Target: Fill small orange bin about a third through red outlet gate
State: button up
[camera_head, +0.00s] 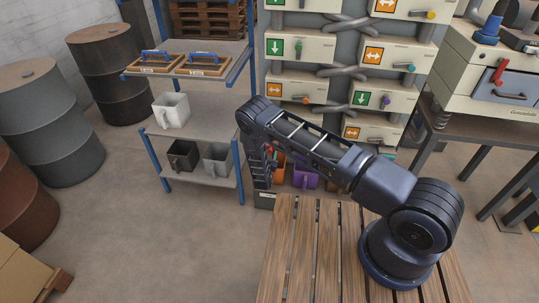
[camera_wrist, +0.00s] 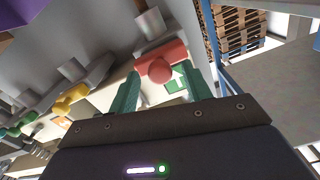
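A red gate handle with a round knob (camera_wrist: 160,70) is in the wrist view, right between my fingertips. My gripper (camera_wrist: 161,78) is open, with one greenish finger on each side of the red handle. I cannot tell whether the fingers touch it. A green arrow sign shows just behind the handle. In the head view my arm hangs in front of the outlet bank and hides the red gate; the gripper end (camera_head: 262,172) points down there. An orange bin (camera_head: 279,161) shows partly behind my arm, low down, beside a purple bin (camera_head: 305,176).
A blue-posted shelf (camera_head: 205,119) at left holds a white bin (camera_head: 172,110), a black bin (camera_head: 183,156) and a grey bin (camera_head: 216,158). Other gates have coloured handles, such as yellow (camera_wrist: 72,98). Drums stand far left.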

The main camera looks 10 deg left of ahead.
aim_at(270, 152)
jog(key=s, duration=1)
jog(key=shift+s, duration=0.4)
grip_shut()
jog(key=shift+w, duration=0.1)
dwell(1.2)
jog(key=shift+w, duration=3.4)
